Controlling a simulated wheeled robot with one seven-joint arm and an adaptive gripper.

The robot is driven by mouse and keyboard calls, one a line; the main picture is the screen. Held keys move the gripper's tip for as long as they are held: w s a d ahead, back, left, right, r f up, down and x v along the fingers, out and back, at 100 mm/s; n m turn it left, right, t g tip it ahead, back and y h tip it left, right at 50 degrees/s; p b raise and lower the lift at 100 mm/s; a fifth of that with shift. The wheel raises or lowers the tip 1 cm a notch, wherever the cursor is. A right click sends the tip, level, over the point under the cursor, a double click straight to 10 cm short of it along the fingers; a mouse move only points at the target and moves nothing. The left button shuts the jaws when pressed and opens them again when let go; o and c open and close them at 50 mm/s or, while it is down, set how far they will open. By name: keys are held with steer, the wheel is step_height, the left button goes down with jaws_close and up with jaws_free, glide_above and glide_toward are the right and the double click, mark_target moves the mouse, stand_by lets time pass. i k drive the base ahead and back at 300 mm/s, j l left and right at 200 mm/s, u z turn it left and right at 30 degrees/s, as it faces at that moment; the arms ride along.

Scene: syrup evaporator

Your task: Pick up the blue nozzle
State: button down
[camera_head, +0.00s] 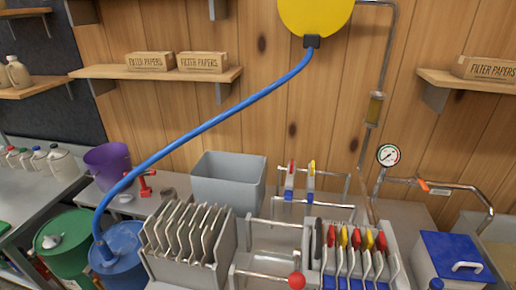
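A blue hose (200,128) hangs from a dark fitting under a round yellow reel (315,14). It curves down to the left and ends at a blue drum (124,242). A blue piece at the hose's lower end (103,248) meets the drum's top and may be the blue nozzle. I cannot tell whether it is inserted or only resting there. My gripper is not in view.
A green drum (62,241) stands left of the blue one. A purple bucket (108,162), a grey bin (228,180), a grey plate rack (226,244) and a frame with red and yellow handles (356,238) crowd the area. A blue box (450,262) is at right.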

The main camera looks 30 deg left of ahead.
mark_target(109, 259)
steer(key=u, duration=2.45)
steer(key=i+j+u, duration=0.1)
steer(key=i, duration=0.3)
steer(key=i+j+u, duration=0.1)
steer(key=i, duration=0.35)
steer(key=j, duration=0.05)
